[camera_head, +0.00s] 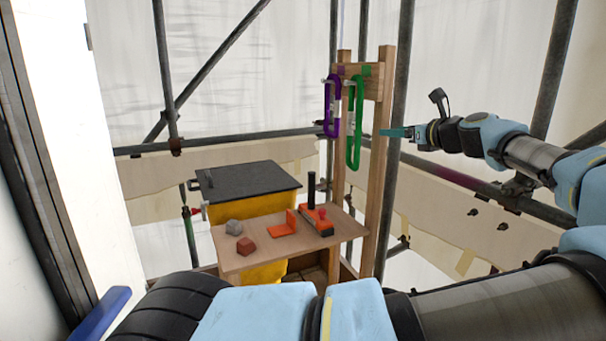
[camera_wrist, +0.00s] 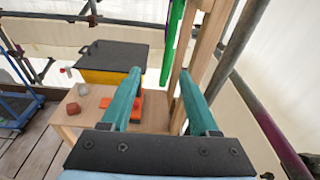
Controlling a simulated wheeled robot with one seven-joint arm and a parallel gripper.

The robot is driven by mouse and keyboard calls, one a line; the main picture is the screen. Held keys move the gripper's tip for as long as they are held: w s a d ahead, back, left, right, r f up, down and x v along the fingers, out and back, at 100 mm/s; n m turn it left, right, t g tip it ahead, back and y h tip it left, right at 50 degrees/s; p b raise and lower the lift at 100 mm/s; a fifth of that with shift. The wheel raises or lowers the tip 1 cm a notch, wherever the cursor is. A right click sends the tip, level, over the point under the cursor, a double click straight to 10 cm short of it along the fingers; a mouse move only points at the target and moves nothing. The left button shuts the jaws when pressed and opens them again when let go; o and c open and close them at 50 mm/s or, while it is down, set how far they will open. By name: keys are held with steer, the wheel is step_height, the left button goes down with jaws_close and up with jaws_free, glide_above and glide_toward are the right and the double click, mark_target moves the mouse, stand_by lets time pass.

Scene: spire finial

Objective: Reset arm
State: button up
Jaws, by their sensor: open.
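My gripper (camera_head: 397,132) is in the air at the right of the head view, just right of the wooden post. Its two teal fingers spread apart in the wrist view (camera_wrist: 157,95), with nothing held between them. Past the fingers are the wooden frame and the small table.
A wooden frame (camera_head: 385,150) holds a purple clamp (camera_head: 331,107) and a green clamp (camera_head: 353,135). A small wooden table (camera_head: 258,262) carries a grey stone (camera_head: 234,227), a red-brown block (camera_head: 246,246) and orange tools (camera_head: 284,229). A yellow bin with a black lid (camera_head: 245,180) stands behind. Scaffold poles surround.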

steer(key=a+f+n+g+y, duration=0.1)
steer(key=a+f+n+g, duration=0.35)
steer(key=a+f, duration=0.6)
steer(key=a+f+n+g, duration=0.4)
steer(key=a+f+n, duration=0.25)
steer(key=a, duration=0.75)
steer(key=s+a+f+n+g+h, duration=0.3)
steer(key=s+a+f+n+g, duration=0.1)
steer(key=s+a+f+n, duration=0.3)
steer(key=s+r+n+h, duration=0.2)
steer(key=s+n, duration=0.3)
steer(key=s, duration=0.3)
steer(key=s+d+r+n+h, duration=0.1)
steer(key=s+r+n, duration=0.3)
steer(key=s, duration=0.5)
steer(key=n+h, duration=0.1)
steer(key=n, duration=0.1)
steer(key=shift+n+h, duration=0.3)
steer(key=shift+h, duration=0.1)
steer(key=shift+d, duration=0.1)
